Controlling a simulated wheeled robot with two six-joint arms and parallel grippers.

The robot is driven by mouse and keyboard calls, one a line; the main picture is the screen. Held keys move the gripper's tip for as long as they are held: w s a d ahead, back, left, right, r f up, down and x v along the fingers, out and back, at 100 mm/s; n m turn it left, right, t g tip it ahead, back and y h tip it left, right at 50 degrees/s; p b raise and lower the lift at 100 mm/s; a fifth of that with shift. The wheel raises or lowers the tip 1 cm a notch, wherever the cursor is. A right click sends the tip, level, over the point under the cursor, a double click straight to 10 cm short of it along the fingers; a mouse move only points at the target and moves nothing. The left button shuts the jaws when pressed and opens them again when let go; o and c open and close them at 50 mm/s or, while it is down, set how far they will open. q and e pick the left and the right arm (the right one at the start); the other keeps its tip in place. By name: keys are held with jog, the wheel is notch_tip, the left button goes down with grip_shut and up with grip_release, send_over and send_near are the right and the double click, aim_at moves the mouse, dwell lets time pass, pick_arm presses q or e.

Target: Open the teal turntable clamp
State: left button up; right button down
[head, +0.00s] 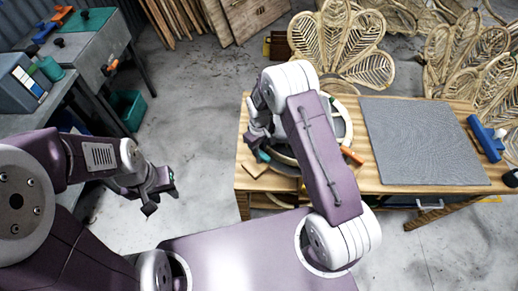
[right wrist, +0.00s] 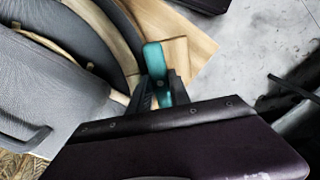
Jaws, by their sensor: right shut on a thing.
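The teal turntable clamp (right wrist: 155,58) stands at the edge of the round turntable in the right wrist view, its rounded end sticking out past my fingers. My right gripper (right wrist: 160,98) is shut on it; the gripped part is partly hidden between the fingers. In the head view only a small teal bit of the clamp (head: 263,156) shows beneath my right gripper (head: 259,146). The turntable's pale ring (head: 346,122) is mostly hidden by my right arm. My left gripper (head: 160,192) is open and empty, away from the bench over the floor.
The wooden bench (head: 385,188) carries a grey textured mat (head: 422,140), an orange-handled tool (head: 352,155) and a blue tool (head: 486,138) at the right. Woven rattan panels (head: 340,42) stand behind.

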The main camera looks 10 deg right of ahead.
jog(key=shift+w+r, duration=0.1)
jog(key=c, duration=1.2)
grip_release()
notch_tip(320, 180, up, 9)
jog(key=b, duration=0.1)
